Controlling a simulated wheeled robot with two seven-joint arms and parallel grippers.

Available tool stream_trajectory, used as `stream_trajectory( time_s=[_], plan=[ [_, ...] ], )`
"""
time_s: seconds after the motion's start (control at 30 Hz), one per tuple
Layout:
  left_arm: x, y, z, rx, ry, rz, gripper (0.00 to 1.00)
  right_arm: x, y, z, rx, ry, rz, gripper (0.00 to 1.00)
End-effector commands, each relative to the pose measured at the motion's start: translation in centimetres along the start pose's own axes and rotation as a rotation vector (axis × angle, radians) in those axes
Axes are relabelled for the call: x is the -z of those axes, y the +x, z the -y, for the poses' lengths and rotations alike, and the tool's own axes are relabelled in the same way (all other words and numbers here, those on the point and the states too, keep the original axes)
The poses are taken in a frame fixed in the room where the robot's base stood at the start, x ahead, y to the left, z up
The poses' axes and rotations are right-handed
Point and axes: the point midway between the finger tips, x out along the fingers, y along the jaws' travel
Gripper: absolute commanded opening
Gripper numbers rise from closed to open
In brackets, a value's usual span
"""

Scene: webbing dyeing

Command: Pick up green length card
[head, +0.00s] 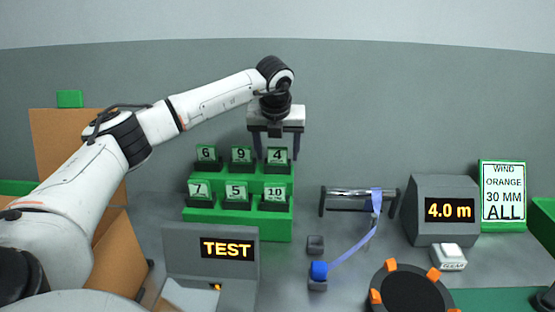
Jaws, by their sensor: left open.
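Green length cards stand in dark holders on a green stepped rack (235,215). The back row shows card 6 (206,153), card 9 (241,154) and card 4 (278,155). The front row shows card 7 (199,188), card 5 (236,190) and card 10 (275,191). My left gripper (276,151) points down at the back row's right end. It is open, with one finger on each side of card 4 in the picture; contact cannot be told. My right gripper is out of view.
A grey TEST box (211,250) stands in front of the rack. To the right are a metal roller (345,192) with blue webbing (358,246), a 4.0 m display (443,190), a green-framed order sign (502,164) and a dark round turntable (408,290). Brown boards (70,150) stand at left.

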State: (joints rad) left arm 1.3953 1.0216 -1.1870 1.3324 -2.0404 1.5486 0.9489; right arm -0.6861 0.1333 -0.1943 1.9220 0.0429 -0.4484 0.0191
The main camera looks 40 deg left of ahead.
Motion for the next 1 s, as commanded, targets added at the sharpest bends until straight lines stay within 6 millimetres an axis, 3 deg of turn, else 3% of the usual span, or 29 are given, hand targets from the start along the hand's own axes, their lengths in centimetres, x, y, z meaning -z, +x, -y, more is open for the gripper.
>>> stream_trajectory(
  time_s=[0.17, 0.4, 0.73, 1.0],
  plan=[
    [0.0, 0.0, 0.0, 0.000, 0.001, 0.000, 0.61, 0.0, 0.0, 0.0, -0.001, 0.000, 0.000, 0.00],
    [0.0, 0.0, 0.0, 0.000, 0.001, 0.000, 0.21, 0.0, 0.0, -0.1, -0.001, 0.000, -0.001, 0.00],
    [-0.3, -0.7, 0.1, 0.002, 0.000, 0.002, 0.20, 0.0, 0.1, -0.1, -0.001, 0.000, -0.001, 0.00],
    [-2.3, -5.5, 0.2, 0.005, -0.001, 0.004, 0.20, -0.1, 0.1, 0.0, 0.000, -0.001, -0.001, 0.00]
  ],
)
